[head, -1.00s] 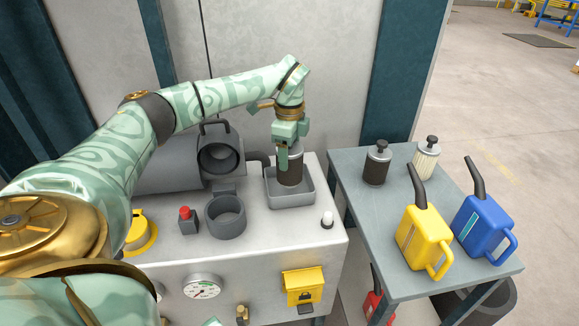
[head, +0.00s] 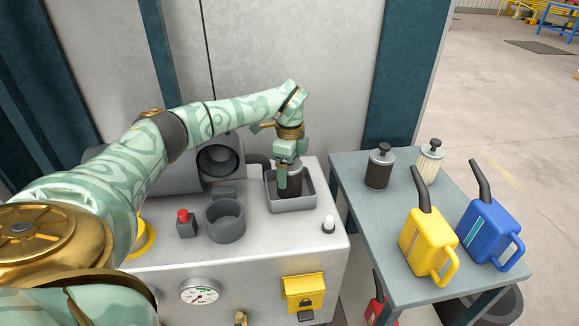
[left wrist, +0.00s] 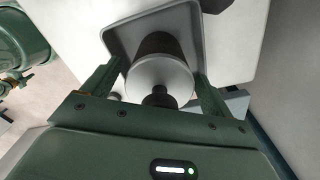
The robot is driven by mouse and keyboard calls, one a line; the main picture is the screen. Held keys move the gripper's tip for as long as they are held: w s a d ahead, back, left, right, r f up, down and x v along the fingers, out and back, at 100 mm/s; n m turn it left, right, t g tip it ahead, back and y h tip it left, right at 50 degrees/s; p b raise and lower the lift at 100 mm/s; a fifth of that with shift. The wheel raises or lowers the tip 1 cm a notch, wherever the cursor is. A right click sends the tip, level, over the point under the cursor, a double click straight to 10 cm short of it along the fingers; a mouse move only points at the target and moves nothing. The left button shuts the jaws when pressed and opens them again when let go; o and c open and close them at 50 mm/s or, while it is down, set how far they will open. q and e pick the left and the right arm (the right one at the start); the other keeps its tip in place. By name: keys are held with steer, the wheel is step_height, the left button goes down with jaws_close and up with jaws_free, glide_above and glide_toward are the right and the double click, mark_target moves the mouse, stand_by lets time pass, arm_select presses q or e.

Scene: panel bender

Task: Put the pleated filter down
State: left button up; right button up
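A dark cylindrical filter (head: 294,180) with a grey cap is upright in the grey square tray (head: 291,206) on the machine top. My left gripper (head: 289,178) points down over it, with one finger in front of its body. A white pleated filter (head: 429,165) stands on the side table. My right gripper is not in view.
The side table (head: 375,222) also holds another dark filter (head: 379,170), a yellow can (head: 425,243) and a blue can (head: 488,235). A grey ring holder (head: 224,222), red button (head: 183,216) and white knob (head: 328,224) stand near the tray.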

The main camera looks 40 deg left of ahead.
arm_select(q)
steer(key=shift+r, duration=0.1)
step_height(320, 180, up, 12)
steer(key=p, duration=0.3)
stand_by(1.7)
